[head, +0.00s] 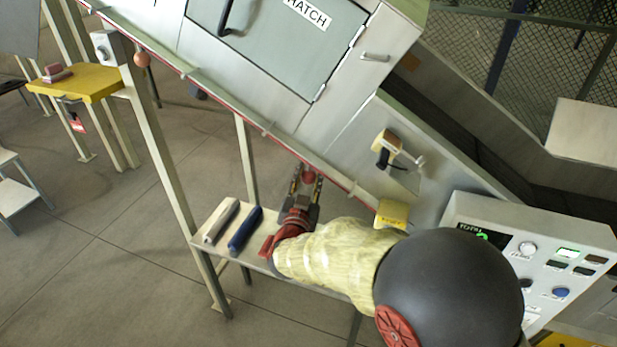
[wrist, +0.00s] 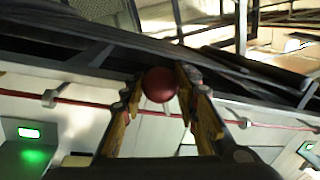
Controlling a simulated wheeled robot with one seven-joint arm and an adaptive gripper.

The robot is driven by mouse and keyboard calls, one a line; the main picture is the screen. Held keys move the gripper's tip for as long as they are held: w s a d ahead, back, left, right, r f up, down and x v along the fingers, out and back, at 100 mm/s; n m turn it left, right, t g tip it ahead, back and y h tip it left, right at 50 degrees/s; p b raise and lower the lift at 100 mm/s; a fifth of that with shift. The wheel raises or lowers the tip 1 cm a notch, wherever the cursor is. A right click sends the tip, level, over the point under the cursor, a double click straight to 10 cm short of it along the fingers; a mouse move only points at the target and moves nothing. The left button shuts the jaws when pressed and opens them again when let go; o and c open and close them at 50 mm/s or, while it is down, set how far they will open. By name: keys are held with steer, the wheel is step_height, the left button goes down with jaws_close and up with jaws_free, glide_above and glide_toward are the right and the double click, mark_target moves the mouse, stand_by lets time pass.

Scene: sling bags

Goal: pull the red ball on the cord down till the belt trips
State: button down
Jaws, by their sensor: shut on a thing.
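The red ball (head: 309,177) is at the lower edge of the slanted machine, just under the thin red cord (head: 270,137). My gripper (head: 307,174) reaches up to it from below, one finger on each side, and is shut on the ball. In the wrist view the ball (wrist: 160,84) sits between the two fingertips (wrist: 158,82), and the red cord (wrist: 90,101) runs across behind it through grey eyelets. The fingers partly hide the cord near the ball. The belt (head: 470,155) is dark; whether it moves cannot be told.
A bench (head: 212,245) below holds a grey and a blue roll. A control panel (head: 560,262) with lit green displays stands at right. The hatch (head: 275,45) is shut. Another reddish ball (head: 142,60) hangs at upper left.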

step_height(320, 180, down, 4)
steer(key=b, duration=0.3)
steer(key=shift+f, duration=0.1)
steer(key=c, duration=1.3)
jaws_free()
steer(key=shift+s, duration=0.1)
steer(key=s, duration=0.4)
steer(key=s+a, duration=0.1)
steer(key=s, duration=0.6)
steer(key=shift+s+a, duration=0.35)
steer(key=shift+a, duration=0.05)
